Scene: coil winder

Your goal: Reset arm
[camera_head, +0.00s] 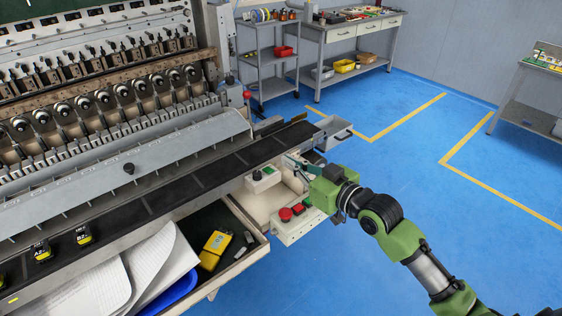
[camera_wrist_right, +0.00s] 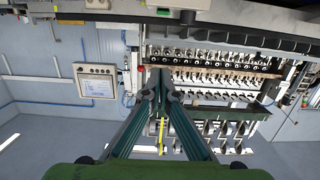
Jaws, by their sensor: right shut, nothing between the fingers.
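My right arm, green and grey, comes in from the lower right in the head view. Its gripper (camera_head: 293,163) is over the right end of the coil winder (camera_head: 110,160), close to a small box with a green button (camera_head: 264,178). In the right wrist view the two dark fingers (camera_wrist_right: 164,92) meet at their tips and hold nothing. From the head view I cannot tell whether the gripper touches the machine. My left gripper is not in view.
An open drawer (camera_head: 233,273) holds papers, a yellow device (camera_head: 216,243) and a blue tray (camera_head: 180,289). A grey cart (camera_head: 274,85) and a workbench (camera_head: 362,28) stand behind.

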